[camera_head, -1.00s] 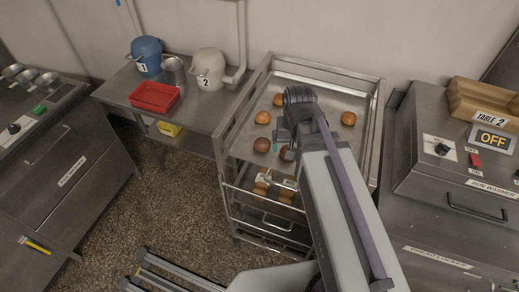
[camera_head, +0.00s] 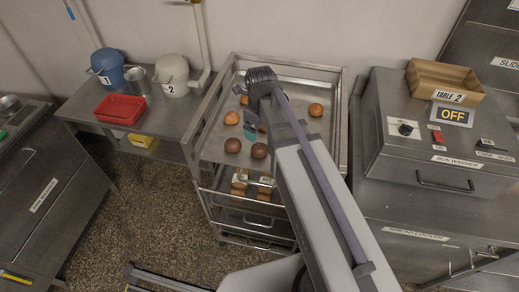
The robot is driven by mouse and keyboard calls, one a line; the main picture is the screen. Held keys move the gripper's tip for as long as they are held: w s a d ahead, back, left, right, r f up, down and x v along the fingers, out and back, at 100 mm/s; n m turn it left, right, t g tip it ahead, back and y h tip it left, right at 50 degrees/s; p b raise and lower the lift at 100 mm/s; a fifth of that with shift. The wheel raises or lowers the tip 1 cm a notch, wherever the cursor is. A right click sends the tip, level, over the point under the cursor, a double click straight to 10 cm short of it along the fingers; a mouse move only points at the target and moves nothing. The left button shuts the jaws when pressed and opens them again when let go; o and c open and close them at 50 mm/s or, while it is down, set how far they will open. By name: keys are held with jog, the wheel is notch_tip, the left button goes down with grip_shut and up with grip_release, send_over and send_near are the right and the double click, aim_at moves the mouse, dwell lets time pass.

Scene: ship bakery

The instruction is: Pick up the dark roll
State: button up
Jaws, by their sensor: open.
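Two dark brown rolls lie side by side at the front of the rack's top tray (camera_head: 212,140): a left dark roll (camera_head: 233,146) and a right dark roll (camera_head: 259,151). Lighter orange rolls sit farther back, among them one at left (camera_head: 231,118) and one at right (camera_head: 315,110). My gripper (camera_head: 250,131) is open, pointing down just behind and above the gap between the dark rolls in the picture. It appears empty and apart from both. My arm hides part of the tray's middle, and the fingers are small and partly hidden.
The rack's rails (camera_head: 343,115) rise around the tray. A lower shelf holds more rolls (camera_head: 239,187). Left is a table with a red tray (camera_head: 120,110), blue container (camera_head: 107,66) and white container (camera_head: 172,72). Right is a bun warmer (camera_head: 400,155) with a wooden box (camera_head: 444,81).

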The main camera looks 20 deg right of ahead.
aim_at(260, 146)
notch_tip(260, 146, down, 11)
jog(key=b, duration=1.1)
jog(key=shift+f, duration=0.15)
jog(key=shift+r, duration=0.25)
jog(key=shift+c, duration=0.3)
jog(key=c, duration=0.9)
